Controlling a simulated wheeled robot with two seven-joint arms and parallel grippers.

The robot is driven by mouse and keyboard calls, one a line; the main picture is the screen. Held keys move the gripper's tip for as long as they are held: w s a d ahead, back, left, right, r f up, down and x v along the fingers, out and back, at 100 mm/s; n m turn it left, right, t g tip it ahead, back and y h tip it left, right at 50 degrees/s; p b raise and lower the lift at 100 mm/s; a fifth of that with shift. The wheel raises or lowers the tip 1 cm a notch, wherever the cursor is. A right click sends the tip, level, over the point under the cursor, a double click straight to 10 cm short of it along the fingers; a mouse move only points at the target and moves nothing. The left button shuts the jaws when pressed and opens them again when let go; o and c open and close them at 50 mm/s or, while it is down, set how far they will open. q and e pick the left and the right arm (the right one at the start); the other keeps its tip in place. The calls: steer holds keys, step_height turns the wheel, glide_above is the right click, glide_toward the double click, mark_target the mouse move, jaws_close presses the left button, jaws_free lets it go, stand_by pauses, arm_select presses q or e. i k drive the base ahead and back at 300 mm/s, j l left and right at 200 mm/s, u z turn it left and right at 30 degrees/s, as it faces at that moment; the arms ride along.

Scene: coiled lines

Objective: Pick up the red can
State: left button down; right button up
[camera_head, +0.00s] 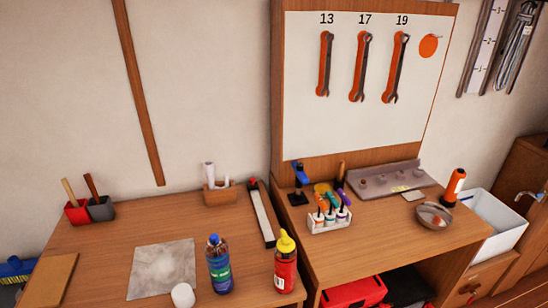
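A red can-like container (285,267) with a yellow nozzle top and a pale label stands upright near the front right of the left table (95,255). It is the only red can-shaped thing that I see. A blue bottle (218,266) with a dark blue cap stands just to its left, with a gap between them. Neither of my grippers shows in the head view, and nothing touches the red container.
A grey sheet (160,262) and a small white round object (183,295) lie left of the bottle. A long level-like bar (262,214) lies behind the red container. The right table holds a marker rack (328,222), a bowl (434,216) and an orange-black cylinder (453,188).

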mark_target(285, 265)
steer(key=i+l, duration=0.1)
steer(key=i+l+u, duration=0.15)
steer(key=l+u, duration=0.3)
steer(key=l, duration=0.15)
steer(key=l+u, duration=0.45)
steer(key=l, duration=0.15)
steer(key=u, duration=0.85)
